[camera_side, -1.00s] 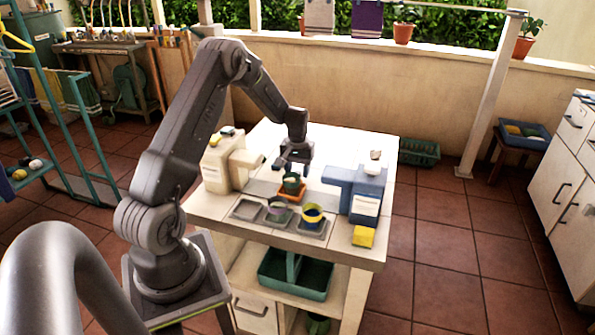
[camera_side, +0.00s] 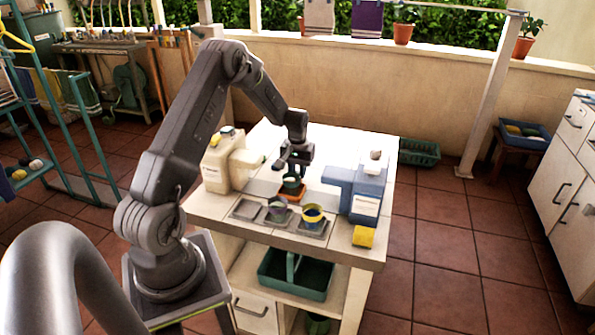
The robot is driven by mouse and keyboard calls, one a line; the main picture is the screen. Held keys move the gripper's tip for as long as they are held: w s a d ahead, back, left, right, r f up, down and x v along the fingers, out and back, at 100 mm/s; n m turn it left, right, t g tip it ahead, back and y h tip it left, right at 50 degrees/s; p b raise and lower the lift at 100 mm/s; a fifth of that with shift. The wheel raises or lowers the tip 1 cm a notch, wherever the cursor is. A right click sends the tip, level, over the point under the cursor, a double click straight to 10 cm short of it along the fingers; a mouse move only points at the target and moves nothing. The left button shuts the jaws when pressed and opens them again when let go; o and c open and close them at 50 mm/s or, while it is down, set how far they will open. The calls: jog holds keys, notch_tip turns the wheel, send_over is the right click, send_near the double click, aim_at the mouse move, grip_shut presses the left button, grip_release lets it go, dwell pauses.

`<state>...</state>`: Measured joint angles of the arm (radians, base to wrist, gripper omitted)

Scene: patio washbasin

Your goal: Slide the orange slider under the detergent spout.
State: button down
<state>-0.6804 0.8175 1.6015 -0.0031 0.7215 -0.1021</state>
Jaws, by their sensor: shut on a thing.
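The orange slider (camera_side: 287,197) lies on the tabletop near its middle, between two dispensers. A dark green cup (camera_side: 291,187) stands upright on it and hides part of it. My gripper (camera_side: 291,176) points down from above and is shut at the green cup's upper part; the exact contact is too small to see. A cream dispenser (camera_side: 216,167) stands to the left, its spout (camera_side: 246,162) reaching right. A blue dispenser (camera_side: 366,196) stands to the right, its spout (camera_side: 337,176) reaching left. Their labels are unreadable. The slider is between the two spouts, under neither.
Grey trays (camera_side: 247,210) lie in front of the slider; a grey cup (camera_side: 277,209) and a yellow-rimmed blue cup (camera_side: 313,216) stand on them. A yellow sponge (camera_side: 363,236) lies at the front right edge. A green caddy (camera_side: 305,283) is on the shelf below.

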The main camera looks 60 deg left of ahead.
jog(key=shift+w+d, duration=0.1)
jog(key=w+d, duration=0.5)
jog(key=shift+w+d, duration=0.15)
jog(key=c, duration=1)
grip_release()
jog(key=shift+o, duration=0.2)
notch_tip(320, 180, up, 14)
jog(key=shift+f, duration=0.1)
jog(key=shift+c, duration=0.5)
